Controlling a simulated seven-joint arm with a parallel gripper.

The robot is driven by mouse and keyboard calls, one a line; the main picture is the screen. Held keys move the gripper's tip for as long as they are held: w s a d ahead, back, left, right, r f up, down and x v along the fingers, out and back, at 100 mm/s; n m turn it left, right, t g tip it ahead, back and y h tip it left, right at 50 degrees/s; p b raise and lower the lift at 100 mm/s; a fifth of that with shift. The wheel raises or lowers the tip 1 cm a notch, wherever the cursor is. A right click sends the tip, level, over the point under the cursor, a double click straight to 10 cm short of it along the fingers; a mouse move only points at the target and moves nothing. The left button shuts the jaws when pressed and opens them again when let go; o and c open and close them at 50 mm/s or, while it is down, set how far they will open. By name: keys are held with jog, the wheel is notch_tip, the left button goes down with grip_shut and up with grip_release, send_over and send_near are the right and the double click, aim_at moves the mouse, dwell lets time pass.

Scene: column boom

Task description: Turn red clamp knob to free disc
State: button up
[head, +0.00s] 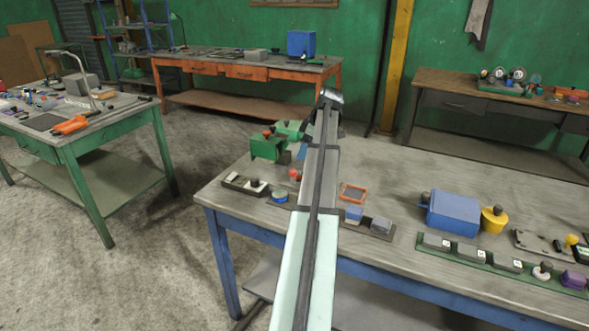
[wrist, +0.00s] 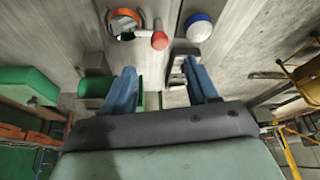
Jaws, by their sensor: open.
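The red knob (head: 295,175) stands on the table just left of my arm in the head view. In the wrist view the red knob (wrist: 159,40) is on the end of a pale stem, ahead of the gap between my fingers. Beside it is an orange ring (wrist: 124,22) with a dark inside; I cannot tell whether this is the clamped disc. My gripper (wrist: 161,76) is open, its two blue fingers apart with nothing between them. The knob looks apart from both fingers. In the head view my arm hides most of the gripper.
An orange frame (head: 352,192) lies right of my arm. Farther right are a blue box (head: 453,212) and a yellow piece (head: 494,219). The table's back right is bare.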

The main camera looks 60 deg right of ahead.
aim_at(293, 171)
jog(key=x, duration=0.9)
jog(key=c, duration=1.1)
